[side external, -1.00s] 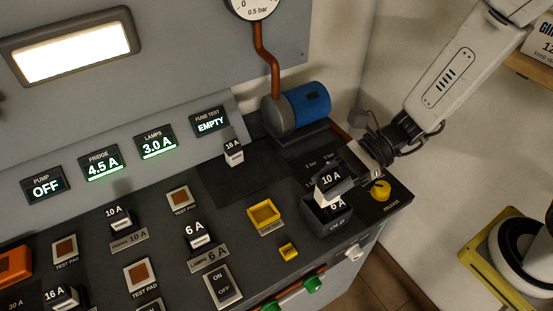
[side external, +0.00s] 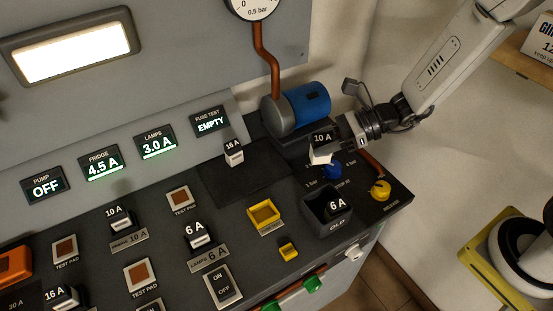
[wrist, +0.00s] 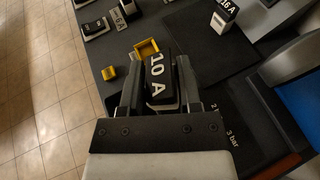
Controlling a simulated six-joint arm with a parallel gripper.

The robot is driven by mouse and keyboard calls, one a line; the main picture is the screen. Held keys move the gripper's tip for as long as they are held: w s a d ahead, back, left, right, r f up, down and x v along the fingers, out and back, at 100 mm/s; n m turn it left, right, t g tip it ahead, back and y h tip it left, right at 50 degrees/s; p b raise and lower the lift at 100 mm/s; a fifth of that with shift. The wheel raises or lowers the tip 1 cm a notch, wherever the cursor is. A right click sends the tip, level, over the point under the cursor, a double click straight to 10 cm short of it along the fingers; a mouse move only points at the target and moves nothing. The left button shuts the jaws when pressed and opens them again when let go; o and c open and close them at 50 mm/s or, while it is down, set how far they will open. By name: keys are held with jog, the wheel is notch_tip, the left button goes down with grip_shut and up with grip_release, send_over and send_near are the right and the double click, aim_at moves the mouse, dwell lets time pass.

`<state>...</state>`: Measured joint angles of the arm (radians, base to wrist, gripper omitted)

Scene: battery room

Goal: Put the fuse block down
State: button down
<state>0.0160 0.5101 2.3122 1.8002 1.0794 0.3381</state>
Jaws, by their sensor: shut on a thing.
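A fuse block labelled 10 A (side external: 321,148), with a black top and a white lower part, is in my gripper (side external: 334,146) above the right part of the bench. In the wrist view the 10 A block (wrist: 157,80) sits between the two fingers of my gripper (wrist: 158,84), which is shut on it. The block is held clear of the bench top. A dark open bin (side external: 318,215) lies below and in front of it, with a 6 A block (side external: 337,205) in it.
A dark mat (side external: 222,183) with a 16 A block (side external: 233,152) lies to the left. A blue motor (side external: 306,103) stands behind. A blue knob (side external: 331,170), a yellow knob (side external: 380,190) and a yellow tray (side external: 263,214) are nearby. The mat's middle is clear.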

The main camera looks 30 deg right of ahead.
jog(key=w+a+f, duration=0.1)
jog(key=w+f, duration=0.1)
jog(key=w, duration=0.1)
jog(key=w+a+f, duration=0.1)
jog(key=w+f, duration=0.2)
jog(key=w+a+f, duration=0.1)
jog(key=w+f, duration=0.1)
jog(key=w, duration=0.2)
jog(key=shift+f, duration=0.25)
jog(key=shift+w+a+f, duration=0.1)
jog(key=shift+w+f, duration=0.2)
jog(key=shift+f, duration=0.05)
jog(key=shift+w+a+f, duration=0.1)
jog(key=shift+w+f, duration=0.2)
jog(key=shift+f, duration=1.55)
jog(key=shift+f, duration=0.15)
jog(key=shift+c, duration=1.5)
grip_release()
